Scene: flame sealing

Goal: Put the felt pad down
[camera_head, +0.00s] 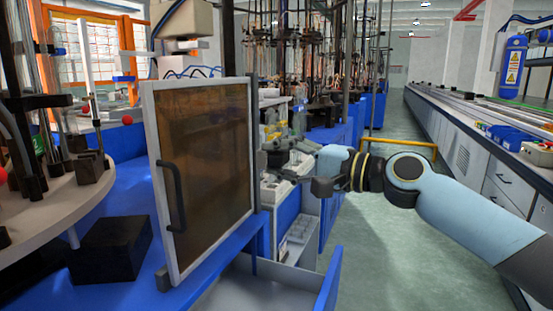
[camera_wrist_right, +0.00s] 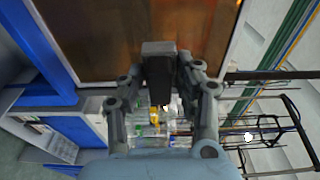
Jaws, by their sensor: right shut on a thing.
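My right gripper (camera_head: 281,162) reaches in from the right, just right of the framed brown panel. In the right wrist view my right gripper (camera_wrist_right: 158,82) has its two fingers closed on a dark grey block (camera_wrist_right: 158,62), which I take to be the felt pad. The block points toward the brown panel; I cannot tell whether they touch. In the head view the pad is small and hard to tell from the dark fingers. My left gripper is not in view.
The white-framed brown panel (camera_head: 205,165) with a black handle stands on the blue bench edge. A pale round table (camera_head: 60,205) with a black block (camera_head: 112,248) below is at left. An open drawer (camera_head: 265,290) juts out below. Green floor (camera_head: 375,250) is free at right.

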